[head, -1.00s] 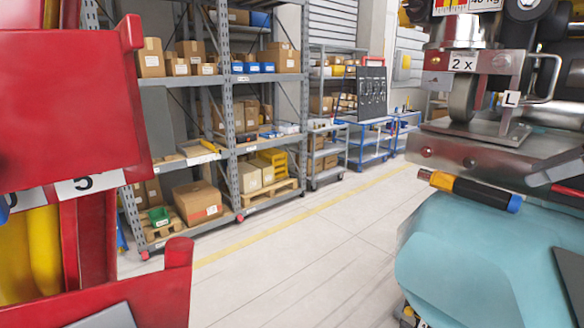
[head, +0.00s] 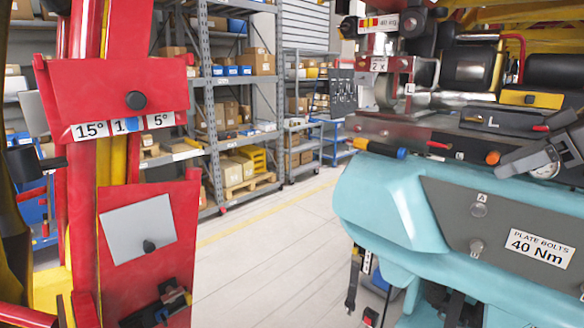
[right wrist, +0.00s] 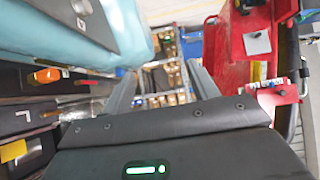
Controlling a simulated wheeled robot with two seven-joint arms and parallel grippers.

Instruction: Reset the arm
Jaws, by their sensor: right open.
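My right gripper (right wrist: 162,88) shows in the right wrist view, with two grey fingers spread apart and nothing between them. Shelving and floor show in the gap beyond the fingertips. The teal machine (right wrist: 118,35) is on the left of that view and the red stand (right wrist: 240,70) on the right, so the gripper points between them. My left gripper is not in view.
In the head view the red stand (head: 115,85) with angle labels fills the left. The teal machine (head: 385,205) fills the right, with tools and metal parts on top. Clear floor (head: 275,255) lies between them. Grey shelving (head: 205,95) with boxes stands behind.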

